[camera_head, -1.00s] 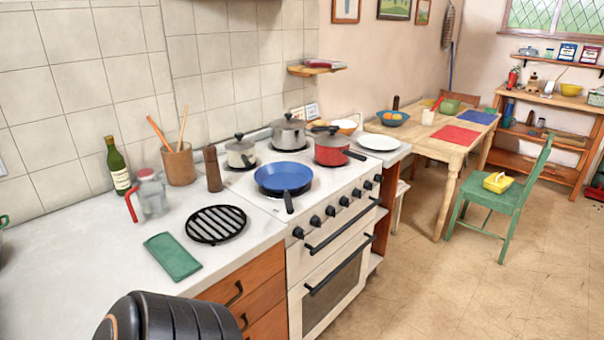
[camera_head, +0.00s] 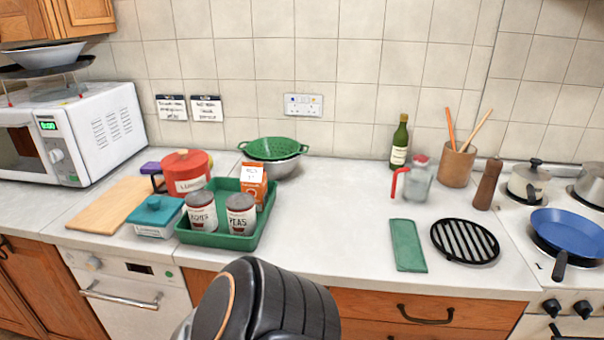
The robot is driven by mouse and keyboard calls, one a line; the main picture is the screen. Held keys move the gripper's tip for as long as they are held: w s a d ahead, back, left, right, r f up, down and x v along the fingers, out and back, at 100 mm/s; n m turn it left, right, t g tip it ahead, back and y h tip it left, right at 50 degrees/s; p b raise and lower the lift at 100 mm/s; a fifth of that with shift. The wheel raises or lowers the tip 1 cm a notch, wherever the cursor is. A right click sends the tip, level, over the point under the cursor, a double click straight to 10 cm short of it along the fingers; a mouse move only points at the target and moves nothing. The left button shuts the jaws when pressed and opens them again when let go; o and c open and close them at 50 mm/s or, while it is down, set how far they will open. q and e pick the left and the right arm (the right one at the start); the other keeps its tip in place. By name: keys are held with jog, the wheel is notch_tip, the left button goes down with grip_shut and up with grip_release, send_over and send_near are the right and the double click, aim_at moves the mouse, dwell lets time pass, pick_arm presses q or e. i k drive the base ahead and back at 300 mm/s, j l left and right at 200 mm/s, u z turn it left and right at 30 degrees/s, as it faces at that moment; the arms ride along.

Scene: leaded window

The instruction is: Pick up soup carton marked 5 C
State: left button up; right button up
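An orange carton (camera_head: 261,196) with a white label on its upper part stands upright at the back right of a green tray (camera_head: 186,237) on the counter. The label's writing is too small to read surely, so I cannot tell whether it is marked 5 C. Two tins stand in front of it in the tray: one tin (camera_head: 201,213) at the left and a tin reading PEAS (camera_head: 241,215) at the right, which hides the carton's lower part. A dark rounded part of my own arm shows at the bottom centre. Neither gripper is in view.
A red pot (camera_head: 184,171), a teal box (camera_head: 155,217) and a wooden board (camera_head: 108,204) are left of the tray. A green colander (camera_head: 270,149) is behind it. Bare counter lies right of the tray, up to a green cloth (camera_head: 408,245) and glass jug (camera_head: 419,178).

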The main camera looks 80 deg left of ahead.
aim_at(254, 176)
jog(key=u, duration=1.55)
